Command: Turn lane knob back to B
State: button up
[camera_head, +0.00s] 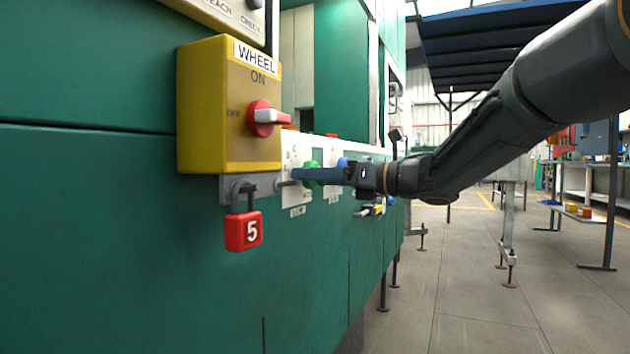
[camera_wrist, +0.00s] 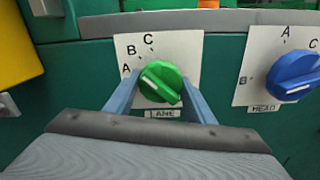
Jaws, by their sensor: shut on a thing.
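The green lane knob (camera_wrist: 162,72) sits on a white plate (camera_wrist: 187,48) marked A, B and C, with the label LANE (camera_wrist: 165,114) below it. The white line on the knob slants up to the left and appears to lie toward A. My gripper (camera_wrist: 158,88) is shut on the knob, one blue-grey finger on each side. In the head view my gripper (camera_head: 300,174) reaches in from the right, and its fingers hide much of the green knob (camera_head: 312,184).
A blue knob (camera_wrist: 296,72) labelled HEAD is close by on the right. A yellow WHEEL switch box (camera_head: 205,105) with a red-and-white handle (camera_head: 264,118) juts out at the left, above a red padlock (camera_head: 243,231).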

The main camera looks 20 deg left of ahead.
jog(key=shift+f, duration=0.1)
jog(key=o, duration=1)
jog(key=shift+o, duration=0.2)
jog(key=d+p, duration=0.2)
jog(key=d, duration=0.5)
jog(key=shift+s+d, duration=0.35)
jog(key=shift+d, duration=0.05)
